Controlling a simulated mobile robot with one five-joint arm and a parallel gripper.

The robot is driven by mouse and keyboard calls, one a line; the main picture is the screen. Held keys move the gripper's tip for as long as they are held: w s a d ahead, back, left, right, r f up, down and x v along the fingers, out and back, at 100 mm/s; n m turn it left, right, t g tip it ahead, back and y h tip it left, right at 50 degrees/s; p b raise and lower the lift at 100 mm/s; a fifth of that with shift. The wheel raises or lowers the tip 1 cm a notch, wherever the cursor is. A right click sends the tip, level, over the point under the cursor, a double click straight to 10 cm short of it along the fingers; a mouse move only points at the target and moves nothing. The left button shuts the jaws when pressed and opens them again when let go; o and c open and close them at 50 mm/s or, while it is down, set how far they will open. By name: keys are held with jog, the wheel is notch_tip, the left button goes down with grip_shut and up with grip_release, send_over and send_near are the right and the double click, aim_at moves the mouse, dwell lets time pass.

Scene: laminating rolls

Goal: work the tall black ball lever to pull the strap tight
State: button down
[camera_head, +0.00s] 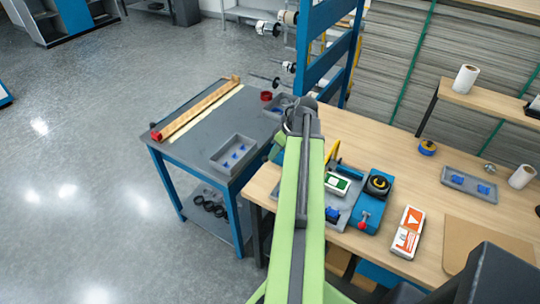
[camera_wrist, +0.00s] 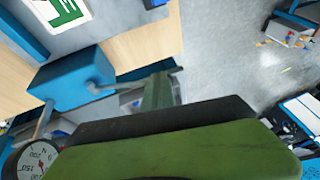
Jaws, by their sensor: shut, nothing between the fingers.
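My green arm reaches up the middle of the head view and covers part of the bench; its far end hides my gripper there. In the wrist view the green and black body of my gripper (camera_wrist: 165,130) fills the bottom, and its fingertips cannot be made out clearly. A blue box (camera_wrist: 72,80) with a grey rounded fitting sits at the wood edge, apart from it. A round white gauge (camera_wrist: 38,160) shows at the lower left. I cannot make out the tall black ball lever or the strap. A blue unit with a black-and-yellow dial (camera_head: 377,186) and red knob stands right of my arm.
A green-and-white card (camera_head: 337,184) lies beside the blue unit. An orange-and-white box (camera_head: 408,232) and a grey tray (camera_head: 470,184) are farther right. A blue post (camera_head: 326,45) rises behind my arm. A dark side table (camera_head: 205,125) stands left; open floor lies beyond it.

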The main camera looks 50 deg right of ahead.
jog(key=s+a+r+p, duration=0.1)
jog(key=s+r+p, duration=0.2)
jog(key=r+p, duration=0.2)
notch_tip(320, 180, up, 3)
jog(key=shift+s+f+p, duration=0.15)
jog(key=shift+f+p, duration=0.05)
jog(key=shift+p, duration=0.2)
